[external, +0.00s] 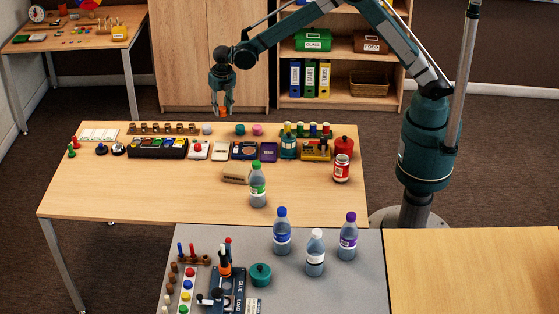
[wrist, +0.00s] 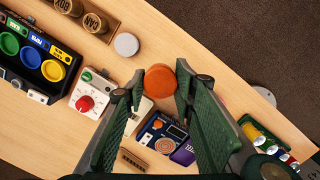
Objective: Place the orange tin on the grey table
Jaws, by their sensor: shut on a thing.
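The orange tin (wrist: 160,80) is small and round and sits between my fingertips in the wrist view. In the external view the tin (external: 225,112) shows as an orange spot at the tip of my gripper (external: 222,106). My gripper (wrist: 158,84) is shut on the tin and holds it in the air above the back part of the wooden table (external: 120,190). The grey table (external: 350,285) stands at the front in the external view, with things on its left half and bottles along its back.
A green-capped bottle (external: 258,185) and a red jar (external: 342,168) stand on the wooden table. Blue-, white- and purple-capped bottles (external: 315,253) stand on the grey table. A teal pot (external: 261,275) stands left of them. The grey table's front right is clear.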

